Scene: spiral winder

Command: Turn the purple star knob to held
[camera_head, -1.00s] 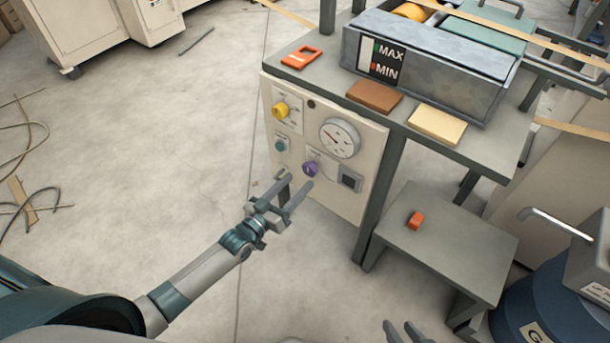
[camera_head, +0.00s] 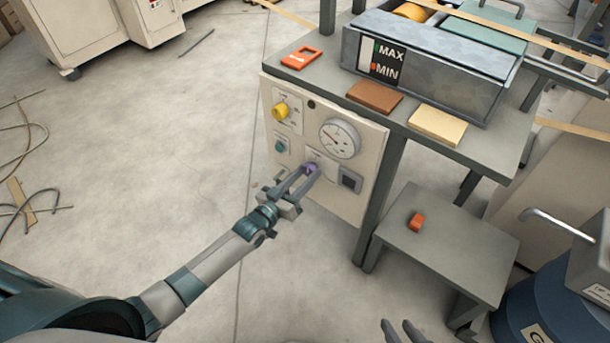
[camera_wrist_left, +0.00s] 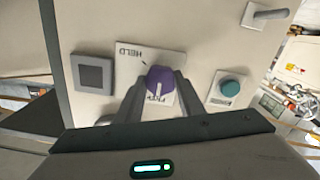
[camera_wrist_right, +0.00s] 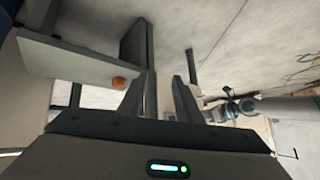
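The purple star knob (camera_head: 311,168) sits on the cream panel (camera_head: 355,185) below the round gauge. In the left wrist view the knob (camera_wrist_left: 160,78) is on a white plate with a HELD label at its upper left. Its white mark points down to a second label, partly hidden, that seems to read FREE. My left gripper (camera_head: 309,171) has one finger on each side of the knob, seemingly open; contact cannot be made out. My right gripper (camera_head: 402,332) is open and empty at the bottom edge, and its fingers show in the right wrist view (camera_wrist_right: 160,80).
Around the knob are a dark square (camera_head: 350,180), a teal button (camera_head: 281,146), a yellow knob (camera_head: 281,112) and the gauge (camera_head: 340,138). A low grey table (camera_head: 455,245) with an orange block (camera_head: 417,221) stands to the right.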

